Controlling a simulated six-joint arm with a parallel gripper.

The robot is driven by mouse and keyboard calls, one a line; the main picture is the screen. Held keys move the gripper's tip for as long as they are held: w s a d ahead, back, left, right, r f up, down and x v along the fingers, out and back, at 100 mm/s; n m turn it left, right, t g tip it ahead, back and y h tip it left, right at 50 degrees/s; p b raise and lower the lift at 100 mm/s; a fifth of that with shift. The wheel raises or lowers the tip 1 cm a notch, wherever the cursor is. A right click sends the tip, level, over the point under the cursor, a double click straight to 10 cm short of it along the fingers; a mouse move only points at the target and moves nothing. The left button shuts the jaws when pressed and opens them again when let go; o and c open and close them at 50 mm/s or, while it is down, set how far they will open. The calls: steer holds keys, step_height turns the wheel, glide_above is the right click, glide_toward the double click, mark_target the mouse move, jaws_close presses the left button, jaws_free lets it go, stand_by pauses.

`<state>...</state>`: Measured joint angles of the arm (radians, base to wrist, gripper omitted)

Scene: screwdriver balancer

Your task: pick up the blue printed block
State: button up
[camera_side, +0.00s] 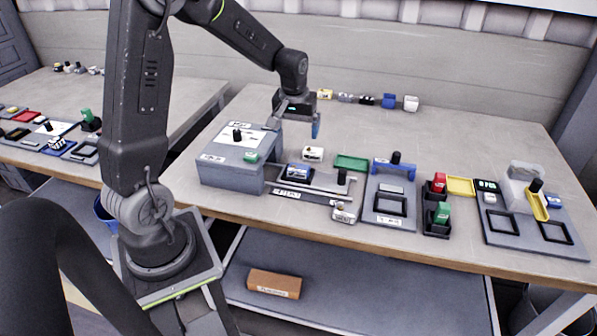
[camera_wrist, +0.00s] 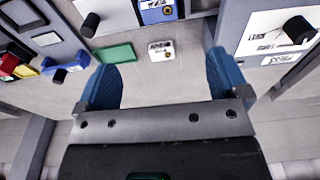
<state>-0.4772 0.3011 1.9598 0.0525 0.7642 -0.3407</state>
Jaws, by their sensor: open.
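Several blue blocks are in view, and I cannot tell for certain which one is meant. A blue block with a white printed label (camera_side: 298,171) sits in a grey fixture beside the large grey box; it also shows at the top of the wrist view (camera_wrist: 157,11). A dark blue block (camera_side: 388,101) stands in the back row, and a small blue block with a light label (camera_side: 553,201) sits on the far right fixture. My gripper (camera_side: 315,129) is open and empty above the table, behind the fixtures. Its blue fingers stand wide apart in the wrist view (camera_wrist: 164,80).
A white printed block (camera_side: 313,153) and a green tray (camera_side: 350,163) lie near my gripper. The grey box (camera_side: 232,170) with a black knob stands at left. A blue bracket (camera_side: 393,168) rises from the middle fixture.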

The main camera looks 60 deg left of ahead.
mark_target(299, 167)
steer(key=f, duration=0.4)
steer(key=w+f, duration=0.1)
steer(key=f, duration=0.4)
steer(key=a+f, duration=0.1)
steer(key=f, duration=0.3)
steer(key=shift+w+f, duration=0.15)
steer(key=shift+f, duration=0.25)
steer(key=shift+c, duration=0.2)
